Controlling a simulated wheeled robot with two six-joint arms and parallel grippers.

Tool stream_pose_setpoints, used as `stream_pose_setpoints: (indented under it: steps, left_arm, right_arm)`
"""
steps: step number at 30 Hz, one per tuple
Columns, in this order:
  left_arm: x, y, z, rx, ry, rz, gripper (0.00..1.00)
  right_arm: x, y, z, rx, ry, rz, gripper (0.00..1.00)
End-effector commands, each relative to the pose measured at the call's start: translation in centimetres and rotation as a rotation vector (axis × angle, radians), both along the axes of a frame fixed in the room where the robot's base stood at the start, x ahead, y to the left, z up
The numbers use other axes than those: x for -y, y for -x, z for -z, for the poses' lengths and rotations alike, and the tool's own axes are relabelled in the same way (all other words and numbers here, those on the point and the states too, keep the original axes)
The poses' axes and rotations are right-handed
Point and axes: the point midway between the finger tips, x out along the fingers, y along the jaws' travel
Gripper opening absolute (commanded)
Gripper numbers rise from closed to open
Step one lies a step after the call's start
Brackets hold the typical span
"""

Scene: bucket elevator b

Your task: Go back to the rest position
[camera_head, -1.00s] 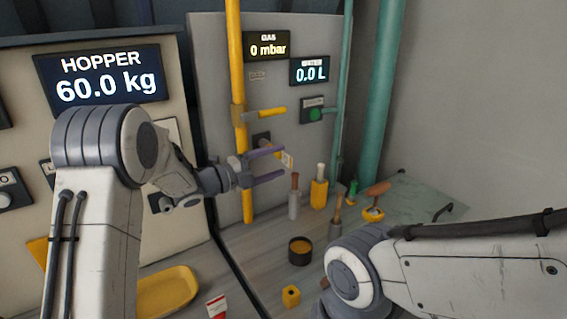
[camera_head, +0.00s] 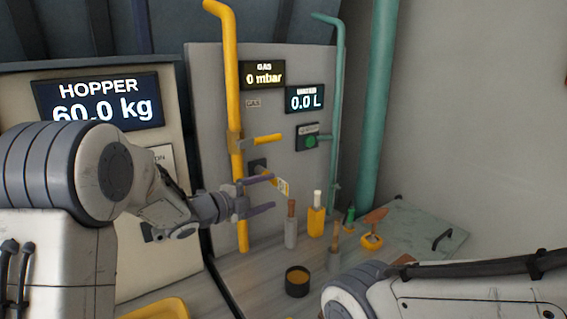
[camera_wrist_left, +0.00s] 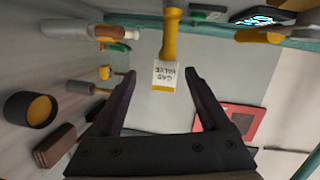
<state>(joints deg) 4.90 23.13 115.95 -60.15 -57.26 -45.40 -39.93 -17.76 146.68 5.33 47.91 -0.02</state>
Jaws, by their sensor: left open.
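My left gripper (camera_head: 266,194) is open and empty in front of the grey panel (camera_head: 212,105). Its two purple-grey fingers point right in the head view. The left gripper also shows in the left wrist view (camera_wrist_left: 160,85). My right arm comes in at the lower right of the head view, and its gripper is out of the picture.
A yellow pipe (camera_head: 233,100) with a yellow lever (camera_head: 267,139) runs up the panel. Handled tools stand on the bench, with a dark round pot (camera_head: 297,282) nearer me. A teal pipe (camera_head: 377,110) rises at the right. A yellow tray (camera_head: 160,310) lies at the bottom edge.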

Motion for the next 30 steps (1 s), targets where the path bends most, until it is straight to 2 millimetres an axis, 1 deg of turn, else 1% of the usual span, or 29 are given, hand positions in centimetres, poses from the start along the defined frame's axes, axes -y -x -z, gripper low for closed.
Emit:
stream_pose_setpoints:
  steps: [1,5,8,11,12,14,15,17,18,20,21,24,25,27,30]
  left_arm:
    - [1.2,0.5,-0.1,-0.068,0.012,-0.058,0.79]
    - [2.2,2.1,0.9,-0.271,0.058,-0.233,0.79]
    - [2.8,4.7,2.3,-0.445,0.100,-0.371,0.79]
    - [3.1,9.1,4.3,-0.652,0.145,-0.521,0.79]
    - [3.3,11.3,5.2,-0.742,0.162,-0.581,0.79]
    - [3.3,15.1,6.7,-0.879,0.176,-0.673,0.79]
    - [3.4,17.9,7.6,-0.974,0.181,-0.729,0.79]
    - [3.3,22.3,8.9,-1.114,0.184,-0.818,0.79]
    - [3.2,25.1,9.6,-1.197,0.181,-0.872,0.79]
    - [3.0,29.0,10.4,-1.310,0.168,-0.943,0.79]
    - [2.8,31.4,10.9,-1.376,0.156,-0.985,0.79]
    - [2.4,36.0,11.4,-1.502,0.121,-1.068,0.79]
    - [2.3,37.1,11.5,-1.529,0.112,-1.089,0.79]
    - [2.0,38.9,11.6,-1.576,0.093,-1.121,0.79]
    - [2.0,40.2,11.7,-1.609,0.077,-1.146,0.79]
  right_arm:
    - [0.0,0.0,0.0,0.000,0.000,0.000,0.95]
    - [0.0,0.0,0.0,0.000,0.000,0.000,0.95]
    - [0.0,0.0,0.0,0.000,0.000,0.000,0.95]
    - [0.0,0.0,0.0,0.000,0.000,0.000,0.95]
    - [0.0,0.0,0.0,0.000,0.000,0.000,0.95]
    - [0.0,0.0,0.0,0.000,0.000,0.000,0.95]
    - [0.0,0.0,0.0,0.000,0.000,0.000,0.95]
    - [0.0,0.0,0.0,0.000,0.000,0.000,0.95]
    - [0.0,0.0,0.0,0.000,0.000,0.000,0.95]
    - [0.0,0.0,0.0,0.000,0.000,0.000,0.95]
    - [0.0,0.0,0.0,0.000,0.000,0.000,0.95]
    - [0.0,0.0,0.0,0.000,0.000,0.000,0.95]
    - [0.0,0.0,0.0,0.000,0.000,0.000,0.95]
    - [0.0,0.0,0.0,0.000,0.000,0.000,0.95]
    - [0.0,0.0,0.0,0.000,0.000,0.000,0.95]
